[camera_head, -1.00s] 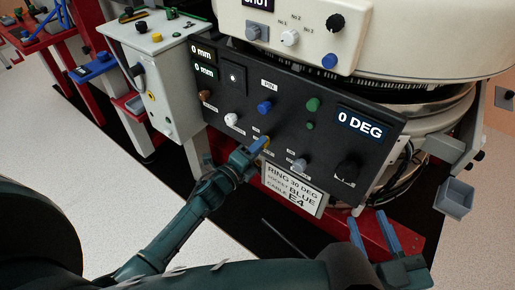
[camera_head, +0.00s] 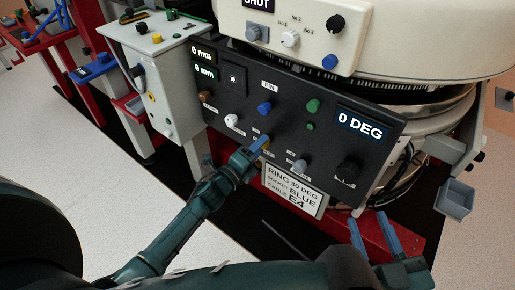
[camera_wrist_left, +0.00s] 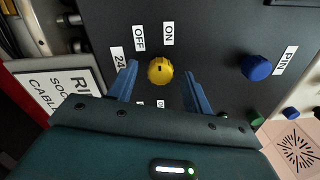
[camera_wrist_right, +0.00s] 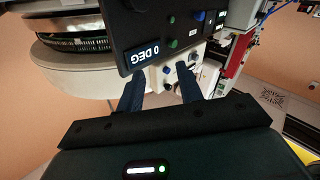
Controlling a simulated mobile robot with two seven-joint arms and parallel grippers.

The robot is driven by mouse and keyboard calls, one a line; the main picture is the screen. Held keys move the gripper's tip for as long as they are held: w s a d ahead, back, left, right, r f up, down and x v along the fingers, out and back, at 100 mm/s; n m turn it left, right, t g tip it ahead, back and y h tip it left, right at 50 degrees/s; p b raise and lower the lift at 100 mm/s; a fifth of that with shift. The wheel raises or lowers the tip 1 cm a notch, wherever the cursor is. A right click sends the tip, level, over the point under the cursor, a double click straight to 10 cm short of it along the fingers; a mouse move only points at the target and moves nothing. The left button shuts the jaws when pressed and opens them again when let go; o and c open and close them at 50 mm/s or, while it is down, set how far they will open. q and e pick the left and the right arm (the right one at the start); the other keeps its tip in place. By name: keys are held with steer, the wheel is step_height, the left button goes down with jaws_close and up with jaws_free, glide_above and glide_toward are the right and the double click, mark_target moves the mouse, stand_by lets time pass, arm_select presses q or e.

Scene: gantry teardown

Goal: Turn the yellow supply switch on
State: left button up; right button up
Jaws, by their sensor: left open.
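The yellow supply switch (camera_wrist_left: 160,71) is a round knob on the black control panel (camera_wrist_left: 205,25). In the left wrist view it sits between the fingers of my left gripper (camera_wrist_left: 163,88), with gaps on both sides. OFF and ON labels stand beside it, and its dark pointer mark is too small to read surely. In the head view my left gripper (camera_head: 259,145) is at the panel's lower edge and mostly hides the switch. My right gripper (camera_head: 375,236) is open and empty at the lower right, away from the panel; its fingers also show in the right wrist view (camera_wrist_right: 166,92).
A blue PIN knob (camera_wrist_left: 256,67) is beside the switch. The panel also has a white knob (camera_head: 231,120), a green knob (camera_head: 313,105) and a black dial (camera_head: 347,172). A sign (camera_head: 293,190) hangs below. A grey bin (camera_head: 456,198) is at the right.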

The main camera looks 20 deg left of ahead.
arm_select(q)
steer(key=p+v, duration=0.2)
steer(key=v, duration=1.1)
arm_select(e)
steer(key=shift+d+f+m+g+h, duration=0.1)
steer(key=shift+d+m+g+h, duration=0.35)
steer(key=shift+g+h, duration=0.2)
arm_select(q)
steer(key=shift+s, duration=0.1)
arm_select(e)
steer(key=shift+w, duration=0.1)
